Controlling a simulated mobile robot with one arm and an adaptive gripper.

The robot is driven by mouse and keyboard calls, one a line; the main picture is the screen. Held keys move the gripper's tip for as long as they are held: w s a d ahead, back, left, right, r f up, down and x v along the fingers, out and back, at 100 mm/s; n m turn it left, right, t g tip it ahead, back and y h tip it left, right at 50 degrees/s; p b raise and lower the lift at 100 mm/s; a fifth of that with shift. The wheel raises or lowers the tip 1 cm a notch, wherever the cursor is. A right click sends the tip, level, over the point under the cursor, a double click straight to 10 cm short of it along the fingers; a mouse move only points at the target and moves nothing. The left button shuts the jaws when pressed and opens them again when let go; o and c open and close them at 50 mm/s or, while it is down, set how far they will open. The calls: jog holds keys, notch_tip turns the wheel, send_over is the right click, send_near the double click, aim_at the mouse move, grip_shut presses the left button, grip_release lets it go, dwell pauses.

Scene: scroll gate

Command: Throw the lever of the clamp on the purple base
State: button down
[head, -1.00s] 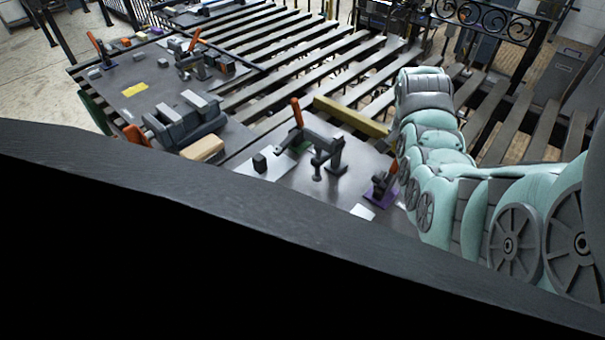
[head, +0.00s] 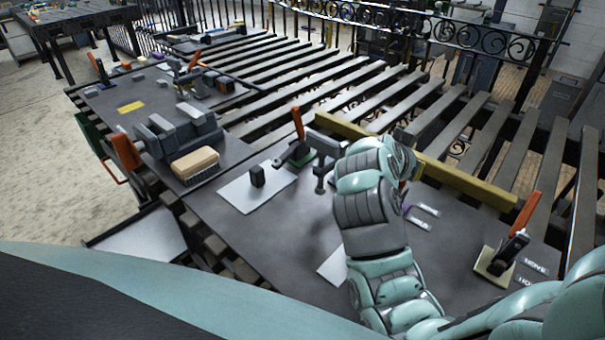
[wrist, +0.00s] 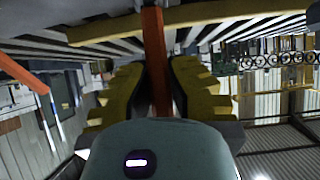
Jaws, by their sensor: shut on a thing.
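In the wrist view an orange lever (wrist: 154,40) stands between the two yellow-padded fingers of my gripper (wrist: 158,88), which is shut on it. In the head view my arm covers the gripper and most of the clamp. Only a small bit of the purple base (head: 407,208) shows, just right of my wrist on the dark plate. The lever of that clamp is hidden there.
A clamp on a green base (head: 297,152), orange handle upright, stands left of my arm. A clamp on a yellow base (head: 494,262) stands to the right. A yellow bar (head: 465,183) runs behind. A vise (head: 180,132) and brush (head: 195,163) lie left.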

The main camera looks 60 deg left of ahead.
jog(key=shift+s+f+b, duration=0.25)
jog(key=shift+s+b, duration=0.2)
jog(key=shift+b, duration=0.1)
jog(key=shift+t, duration=0.3)
jog(key=c, duration=0.9)
grip_release()
jog(key=shift+r, duration=0.1)
jog(key=shift+s+d, duration=0.1)
jog(key=shift+s, duration=0.05)
jog(key=v, duration=1.2)
jog(key=shift+d, duration=0.1)
